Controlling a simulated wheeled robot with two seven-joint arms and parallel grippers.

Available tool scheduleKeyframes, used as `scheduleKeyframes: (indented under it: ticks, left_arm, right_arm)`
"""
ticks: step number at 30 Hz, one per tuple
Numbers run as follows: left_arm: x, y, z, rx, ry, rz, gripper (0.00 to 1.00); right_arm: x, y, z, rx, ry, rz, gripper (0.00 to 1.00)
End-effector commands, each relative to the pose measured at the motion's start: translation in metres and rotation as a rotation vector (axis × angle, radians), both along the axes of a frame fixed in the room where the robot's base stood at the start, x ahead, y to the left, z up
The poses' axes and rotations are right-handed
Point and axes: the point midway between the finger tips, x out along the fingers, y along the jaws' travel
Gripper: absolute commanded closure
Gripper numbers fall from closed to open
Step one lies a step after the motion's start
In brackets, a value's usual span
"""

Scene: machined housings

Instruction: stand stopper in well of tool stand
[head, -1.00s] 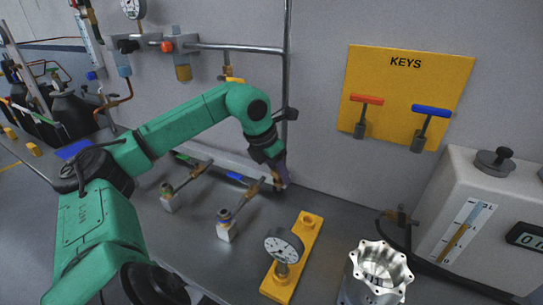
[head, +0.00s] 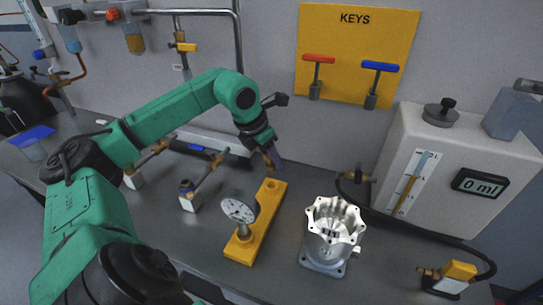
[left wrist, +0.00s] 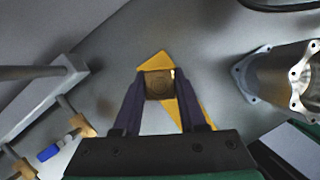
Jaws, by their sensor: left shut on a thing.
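The tool stand (head: 261,216) is a long yellow block in the head view. A dial gauge (head: 239,211) stands on its near half, and a round well (head: 272,184) shows at its far end. My left gripper (head: 272,163) points down just above that far end. In the left wrist view my left gripper (left wrist: 157,98) is shut on the stopper (left wrist: 158,84), a brown, square-looking piece between the dark fingers. The yellow stand (left wrist: 193,108) lies below it there, and the stopper covers the well. A gap between stopper and well cannot be judged. My right gripper is out of view.
A silver flanged housing (head: 331,240) stands right of the stand. Small valve-like fittings (head: 190,196) stand to its left. A white tank (head: 440,165) with a level scale is at the right. Keys hang on a yellow wall board (head: 356,40).

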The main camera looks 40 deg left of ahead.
Motion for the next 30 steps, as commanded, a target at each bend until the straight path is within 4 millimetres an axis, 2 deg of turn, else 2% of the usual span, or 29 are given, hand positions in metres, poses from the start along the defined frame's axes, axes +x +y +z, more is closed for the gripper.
scheduleKeyframes:
  ticks: [1,6,30]
  left_arm:
    - [0.000,0.000,-0.013,0.000,0.000,0.000,1.00]
    - [0.000,0.000,-0.027,0.000,0.000,0.000,1.00]
    - [0.000,0.000,-0.027,0.000,-0.001,0.000,1.00]
  right_arm:
    - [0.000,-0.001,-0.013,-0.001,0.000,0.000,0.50]
    - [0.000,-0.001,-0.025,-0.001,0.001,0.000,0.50]
    - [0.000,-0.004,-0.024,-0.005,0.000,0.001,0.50]
